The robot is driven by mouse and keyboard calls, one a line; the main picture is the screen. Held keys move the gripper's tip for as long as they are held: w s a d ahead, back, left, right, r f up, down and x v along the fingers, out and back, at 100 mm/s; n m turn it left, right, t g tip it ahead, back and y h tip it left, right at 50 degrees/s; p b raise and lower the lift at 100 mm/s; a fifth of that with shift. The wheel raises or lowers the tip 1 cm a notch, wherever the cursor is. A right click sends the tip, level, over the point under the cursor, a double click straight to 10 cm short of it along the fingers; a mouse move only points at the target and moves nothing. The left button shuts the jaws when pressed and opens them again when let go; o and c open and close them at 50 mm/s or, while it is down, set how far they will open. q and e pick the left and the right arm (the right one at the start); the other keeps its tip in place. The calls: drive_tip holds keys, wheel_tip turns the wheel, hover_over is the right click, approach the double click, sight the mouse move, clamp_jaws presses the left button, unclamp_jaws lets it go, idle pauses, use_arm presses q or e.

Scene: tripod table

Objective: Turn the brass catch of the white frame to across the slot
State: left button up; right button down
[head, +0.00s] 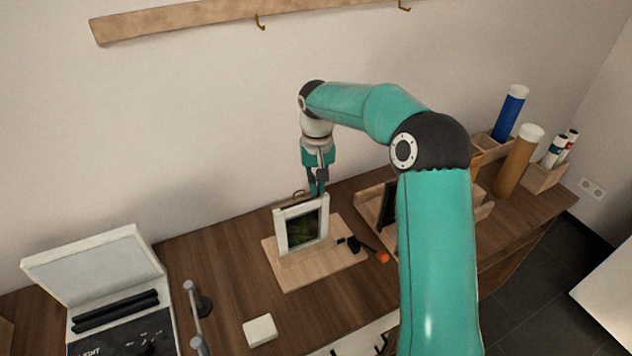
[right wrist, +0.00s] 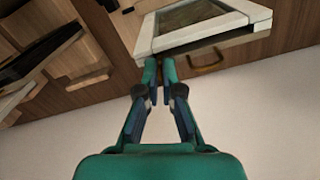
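The white frame (head: 279,232) stands upright on a light wooden board, with a dark picture in it. It also shows in the right wrist view (right wrist: 190,42), close beyond the fingertips. A brass loop (head: 298,196) sits at its top edge and shows in the right wrist view (right wrist: 208,66). I cannot make out a separate brass catch; it may be hidden at the fingertips. My right gripper (head: 318,190) points down at the frame's top right end, beside the loop. Its fingertips (right wrist: 160,70) are close together with a narrow gap; whether they hold anything is unclear. My left gripper is out of view.
The wooden board (head: 288,273) lies on the brown table (head: 235,290). A dark tool with an orange end (head: 383,257) lies at its right. An open white case (head: 95,260), a white block (head: 260,330) and wooden holders with tubes (head: 515,160) stand around. The wall is behind.

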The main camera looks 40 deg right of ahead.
drive_tip(key=shift+n+p, duration=0.3)
drive_tip(key=shift+n, duration=1.4)
drive_tip(key=c, duration=1.3)
unclamp_jaws()
drive_tip(key=shift+c, duration=0.2)
drive_tip(key=shift+r, duration=4)
